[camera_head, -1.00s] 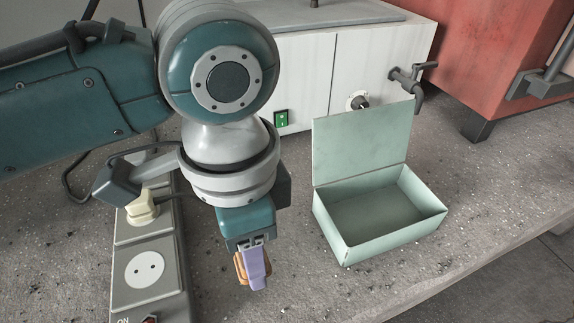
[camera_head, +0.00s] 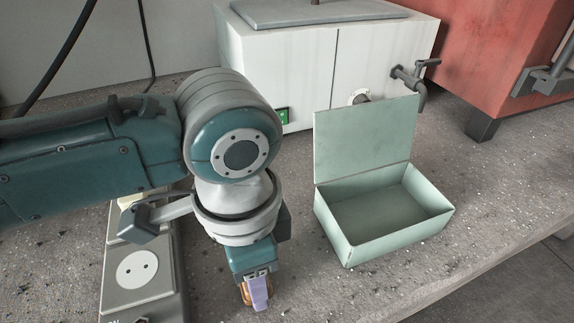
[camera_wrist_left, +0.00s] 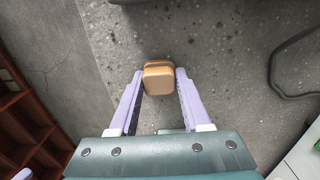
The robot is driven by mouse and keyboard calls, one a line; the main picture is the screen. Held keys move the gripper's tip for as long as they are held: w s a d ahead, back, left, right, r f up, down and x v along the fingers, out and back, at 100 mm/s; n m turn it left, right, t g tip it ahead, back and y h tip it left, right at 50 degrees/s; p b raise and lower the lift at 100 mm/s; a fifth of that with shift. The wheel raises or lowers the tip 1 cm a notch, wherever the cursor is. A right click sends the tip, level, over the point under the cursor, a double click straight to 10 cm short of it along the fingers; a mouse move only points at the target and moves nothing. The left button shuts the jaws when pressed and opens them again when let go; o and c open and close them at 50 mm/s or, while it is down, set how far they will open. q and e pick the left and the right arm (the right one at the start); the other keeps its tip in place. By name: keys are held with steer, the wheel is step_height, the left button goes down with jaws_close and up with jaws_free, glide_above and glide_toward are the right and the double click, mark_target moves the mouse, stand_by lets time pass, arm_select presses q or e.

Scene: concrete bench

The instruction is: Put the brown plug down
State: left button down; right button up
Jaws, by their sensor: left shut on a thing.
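My left gripper (camera_head: 257,291) points down toward the bench, in front of the open green box and to the right of the power strip. It is shut on the brown plug (camera_head: 246,293), which shows mostly behind the purple finger. In the left wrist view the brown plug (camera_wrist_left: 159,78) sits between the two purple fingertips of the left gripper (camera_wrist_left: 160,88), with grey concrete behind it. I cannot tell whether the plug touches the bench.
An empty green box (camera_head: 345,249) with its lid up stands to the right. A power strip (camera_head: 110,290) with sockets lies to the left. A white tank (camera_head: 380,60) with a tap and a red cabinet (camera_head: 500,50) stand behind. Bare bench lies between strip and box.

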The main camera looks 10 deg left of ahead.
arm_select(q)
steer(key=shift+f, duration=0.15)
steer(key=shift+c, duration=1.8)
jaws_free()
step_height(320, 180, up, 13)
steer(key=p, duration=0.5)
steer(key=s+d+f+n+t+h, duration=0.1)
steer(key=s+d+n+t+h, duration=0.15)
steer(key=s, duration=0.35)
steer(key=s+a+n+y, duration=0.1)
steer(key=s+a+n, duration=0.2)
steer(key=a, duration=0.3)
steer(key=s+a+n+t+y, duration=0.1)
steer(key=s+a+n, duration=0.2)
steer(key=a, duration=0.3)
steer(key=shift+f+n, duration=0.25)
steer(key=shift+n, duration=0.1)
steer(key=shift+s, duration=0.1)
